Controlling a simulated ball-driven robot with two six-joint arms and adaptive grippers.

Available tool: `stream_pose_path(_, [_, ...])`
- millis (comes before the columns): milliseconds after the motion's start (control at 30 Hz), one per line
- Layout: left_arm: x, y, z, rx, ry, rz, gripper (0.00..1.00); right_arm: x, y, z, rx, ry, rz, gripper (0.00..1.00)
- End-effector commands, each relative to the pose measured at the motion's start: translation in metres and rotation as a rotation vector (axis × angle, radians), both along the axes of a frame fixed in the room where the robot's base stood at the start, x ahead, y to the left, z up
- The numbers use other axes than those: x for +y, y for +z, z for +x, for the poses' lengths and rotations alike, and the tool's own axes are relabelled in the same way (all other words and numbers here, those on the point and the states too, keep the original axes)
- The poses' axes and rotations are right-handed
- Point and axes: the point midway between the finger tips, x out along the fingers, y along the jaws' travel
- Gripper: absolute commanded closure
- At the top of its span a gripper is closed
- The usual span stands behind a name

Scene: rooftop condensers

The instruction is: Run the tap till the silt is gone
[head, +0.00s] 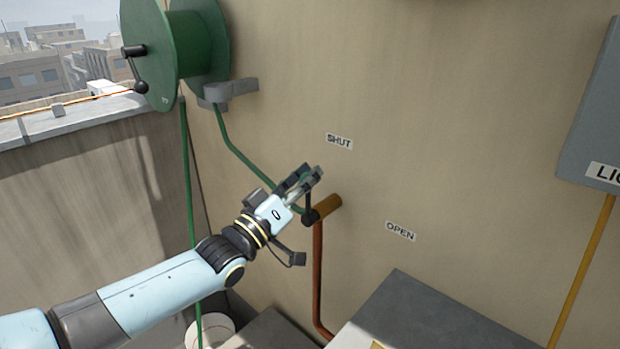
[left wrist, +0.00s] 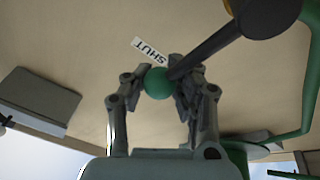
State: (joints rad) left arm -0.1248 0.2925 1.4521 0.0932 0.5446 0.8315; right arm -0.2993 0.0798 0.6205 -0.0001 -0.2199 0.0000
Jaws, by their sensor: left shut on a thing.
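The tap (head: 328,206) stands out from the wall as a brass-coloured stub above a copper pipe (head: 317,270). Its dark lever, seen in the left wrist view (left wrist: 212,50), ends in a green ball knob (left wrist: 158,83). My left gripper (head: 305,178) is shut on the knob, one finger on each side; it also shows in the left wrist view (left wrist: 160,92). The lever points up towards the SHUT label (head: 339,141); the OPEN label (head: 400,231) is lower right. A white bucket (head: 205,332) is partly visible at the bottom; no water or silt can be made out. My right gripper is out of view.
A green hose reel (head: 178,50) hangs upper left; its hose (head: 235,148) runs to the tap, and another length hangs down towards the bucket. A grey box (head: 430,310) stands below right. A grey cabinet (head: 597,110) is at the right edge. The wall between is clear.

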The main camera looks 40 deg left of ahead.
Motion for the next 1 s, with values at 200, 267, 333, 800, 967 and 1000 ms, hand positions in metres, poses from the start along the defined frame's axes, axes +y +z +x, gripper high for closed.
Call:
stream_pose_path(200, [0.001,-0.01,-0.003,0.021,0.003,-0.01,1.0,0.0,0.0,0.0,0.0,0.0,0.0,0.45])
stream_pose_path(267, [0.001,-0.01,-0.004,0.021,0.003,-0.009,0.7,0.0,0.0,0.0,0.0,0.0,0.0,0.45])
stream_pose_path(333, [0.001,-0.009,-0.003,0.02,0.002,-0.007,0.61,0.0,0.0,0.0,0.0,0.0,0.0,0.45])
stream_pose_path(800, [0.001,-0.006,-0.006,0.009,0.001,-0.003,0.44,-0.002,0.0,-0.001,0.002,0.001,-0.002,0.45])
stream_pose_path(967, [0.003,-0.013,-0.031,0.012,0.0,-0.002,0.44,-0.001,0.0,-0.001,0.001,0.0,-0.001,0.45])
stream_pose_path(1000, [0.003,-0.016,-0.039,0.013,0.001,-0.003,0.44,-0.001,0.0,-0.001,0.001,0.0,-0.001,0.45])
